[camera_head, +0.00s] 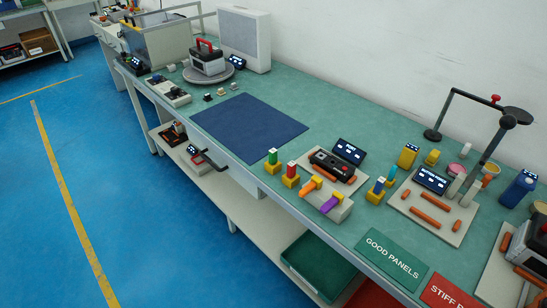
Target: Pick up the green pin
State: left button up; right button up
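The green pin (272,156) stands upright in a yellow holder (272,168) on the green bench top, just right of the dark blue mat. It has a light top, and its lower end is hidden in the holder. Neither of my grippers shows in the head view.
A red pin (291,169) stands in a similar holder close to the right. Blue (379,185) and teal (391,174) pins stand farther right. The blue mat (248,128) is clear.

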aim_at(272, 153)
jog(key=i+j+z, duration=0.15)
jog(key=z, duration=0.25)
jog(key=i+j+z, duration=0.15)
jog(key=j+z, duration=0.25)
jog(key=i+j+z, duration=0.15)
jog(key=j, duration=0.25)
jog(key=i+j+z, duration=0.15)
jog(key=j, duration=0.25)
jog(key=i+j, duration=0.1)
jog(key=j, duration=0.5)
jog(key=i+j, duration=0.1)
jog(key=j, duration=0.45)
jog(key=i+j, duration=0.1)
jog(key=j, duration=0.5)
jog(key=i+z, duration=0.05)
